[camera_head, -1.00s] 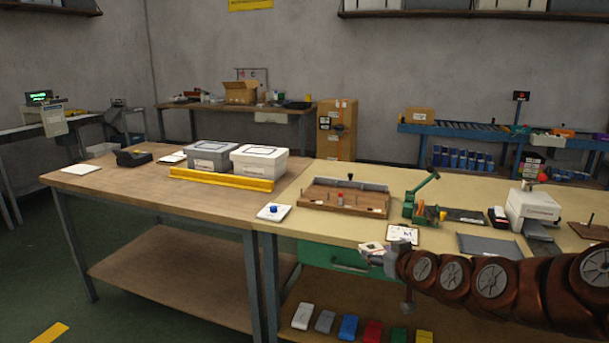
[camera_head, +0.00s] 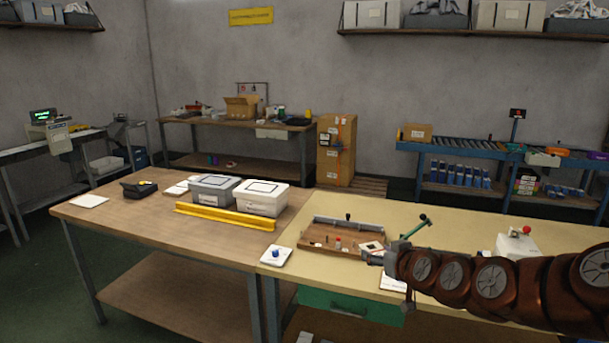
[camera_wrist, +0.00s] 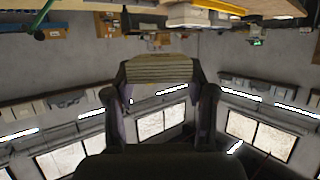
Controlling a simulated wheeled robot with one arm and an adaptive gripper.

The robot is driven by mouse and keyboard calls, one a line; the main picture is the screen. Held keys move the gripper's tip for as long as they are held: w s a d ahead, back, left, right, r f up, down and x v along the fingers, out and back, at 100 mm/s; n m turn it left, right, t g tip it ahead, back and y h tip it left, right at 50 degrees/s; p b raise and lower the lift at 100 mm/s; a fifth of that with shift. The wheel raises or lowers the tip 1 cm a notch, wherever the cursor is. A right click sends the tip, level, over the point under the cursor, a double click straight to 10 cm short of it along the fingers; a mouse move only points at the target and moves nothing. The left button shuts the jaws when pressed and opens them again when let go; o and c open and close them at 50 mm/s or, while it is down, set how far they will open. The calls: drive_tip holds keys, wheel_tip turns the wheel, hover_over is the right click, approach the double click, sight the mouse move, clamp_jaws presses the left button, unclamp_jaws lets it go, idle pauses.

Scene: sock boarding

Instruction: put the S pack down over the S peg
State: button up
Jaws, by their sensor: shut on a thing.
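The S pack (camera_head: 369,246) appears as a small white pack with a dark square on top. My gripper (camera_head: 377,251) is shut on it. In the wrist view, a flat, ridged, pale stack (camera_wrist: 158,68) sits between my fingers (camera_wrist: 158,88). The brown wooden peg board (camera_head: 318,240) lies on the right-hand bench, with several small pegs. The pack shows in front of the board's right end and hides part of it. Its height above the board cannot be judged. A red-topped piece (camera_head: 338,240) stands on the board. Which peg is S cannot be read.
A green lever tool (camera_head: 415,228) is just right of the board. A white tile with a blue knob (camera_head: 276,255) lies to its left. Grey (camera_head: 213,188) and white (camera_head: 262,198) boxes stand behind a yellow rail (camera_head: 225,217). A clipboard (camera_head: 393,283) is partly behind my arm.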

wheel_tip(320, 180, up, 4)
drive_tip(key=p, duration=0.2)
drive_tip(key=shift+f+p, duration=0.1)
drive_tip(key=shift+p, duration=0.2)
drive_tip(key=shift+m+h, duration=0.6)
drive_tip(key=shift+h, duration=0.1)
drive_tip(key=f, duration=0.2)
drive_tip(key=w+f, duration=0.1)
drive_tip(key=f, duration=0.1)
drive_tip(key=w+a+f, duration=0.1)
drive_tip(key=f, duration=0.1)
drive_tip(key=shift+a, duration=0.1)
wheel_tip(320, 180, down, 8)
drive_tip(key=d+m+h, duration=0.1)
drive_tip(key=m+h, duration=0.1)
drive_tip(key=shift+w+r+t+h, duration=0.2)
drive_tip(key=shift+w+t+h, duration=0.1)
drive_tip(key=shift+t, duration=0.1)
